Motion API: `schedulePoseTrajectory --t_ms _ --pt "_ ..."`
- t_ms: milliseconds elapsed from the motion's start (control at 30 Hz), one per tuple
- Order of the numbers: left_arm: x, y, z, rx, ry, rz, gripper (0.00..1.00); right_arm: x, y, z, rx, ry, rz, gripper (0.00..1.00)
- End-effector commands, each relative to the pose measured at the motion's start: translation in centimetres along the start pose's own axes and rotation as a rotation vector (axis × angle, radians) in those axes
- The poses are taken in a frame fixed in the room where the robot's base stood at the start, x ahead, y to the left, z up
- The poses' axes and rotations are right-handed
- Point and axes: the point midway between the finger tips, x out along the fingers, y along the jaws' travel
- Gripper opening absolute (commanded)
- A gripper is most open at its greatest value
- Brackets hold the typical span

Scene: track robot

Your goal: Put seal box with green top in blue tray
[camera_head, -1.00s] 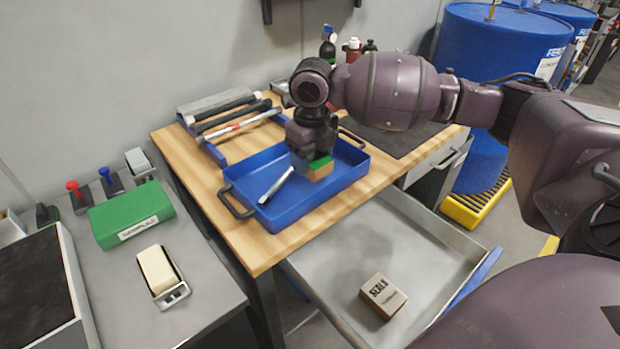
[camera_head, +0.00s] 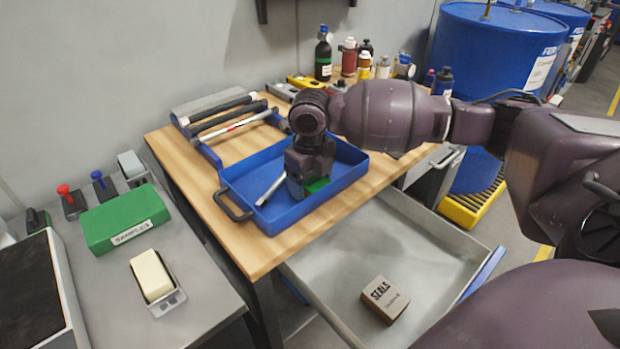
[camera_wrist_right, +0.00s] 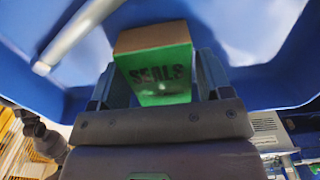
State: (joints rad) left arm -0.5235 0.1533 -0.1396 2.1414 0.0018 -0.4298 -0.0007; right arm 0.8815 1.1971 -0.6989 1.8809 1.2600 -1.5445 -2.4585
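The seal box with the green top (camera_head: 317,185) is low inside the blue tray (camera_head: 348,178) on the wooden bench, partly hidden by my right gripper. My right gripper (camera_head: 310,172) points down into the tray from above. In the right wrist view the box (camera_wrist_right: 160,75) shows its green "SEALS" face and brown side, between the two fingers (camera_wrist_right: 165,85). The fingers appear closed on it; the contact with the tray floor is hidden. My left gripper is not in view.
A silver bar (camera_head: 270,190) lies in the tray beside the box. Another seal box (camera_head: 384,299) with a plain top sits in the open drawer (camera_head: 345,262) below. Bottles (camera_head: 323,58) stand behind; a green case (camera_head: 125,220) is at left.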

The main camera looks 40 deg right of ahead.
Motion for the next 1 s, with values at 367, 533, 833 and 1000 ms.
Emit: schedulePoseTrajectory --t_ms 367,533,833,1000 --pt "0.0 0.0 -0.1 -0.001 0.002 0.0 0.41 -0.2 0.0 0.0 0.0 -0.001 0.0 0.83" --pt "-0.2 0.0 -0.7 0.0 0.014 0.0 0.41 -1.9 0.0 0.1 0.0 -0.006 0.001 0.83" --pt "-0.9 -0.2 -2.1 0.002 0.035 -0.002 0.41 -7.8 0.0 0.0 0.001 -0.009 0.0 0.83" --pt "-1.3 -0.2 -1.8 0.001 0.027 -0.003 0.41 -10.5 0.0 0.0 0.001 -0.007 0.0 0.83"
